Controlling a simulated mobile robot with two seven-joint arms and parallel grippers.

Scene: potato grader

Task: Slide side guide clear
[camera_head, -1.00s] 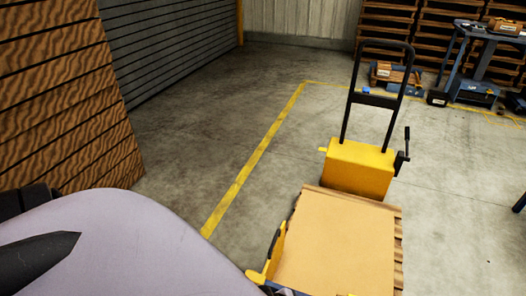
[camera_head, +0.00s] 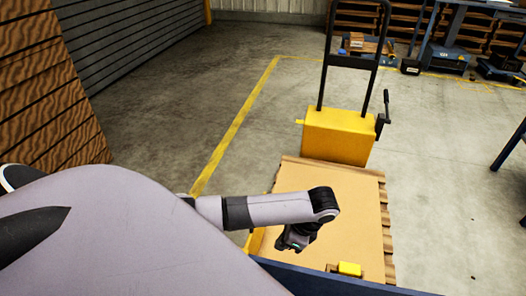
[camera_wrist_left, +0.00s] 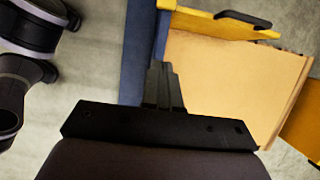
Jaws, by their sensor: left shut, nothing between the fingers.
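A yellow plate (camera_wrist_left: 205,24) with a black handle (camera_wrist_left: 243,19) lies along the edge of the tan board in the left wrist view; it looks like the side guide. In the head view, a yellow strip (camera_head: 254,241) shows at the board's left edge, partly hidden by my arm. A small yellow block (camera_head: 349,269) shows near the bottom. My left gripper (camera_head: 281,246) hangs over the board's left side, pointing down. Its fingers (camera_wrist_left: 163,84) are shut and empty, beside a blue rail (camera_wrist_left: 136,60) and apart from the yellow plate. My right gripper is out of view.
The tan board (camera_head: 350,215) lies on a wooden pallet. A yellow pallet truck (camera_head: 337,134) with a tall black handle stands behind it. A blue edge (camera_head: 330,284) crosses the bottom. Stacked slatted wood (camera_head: 45,100) stands left. The floor between is clear.

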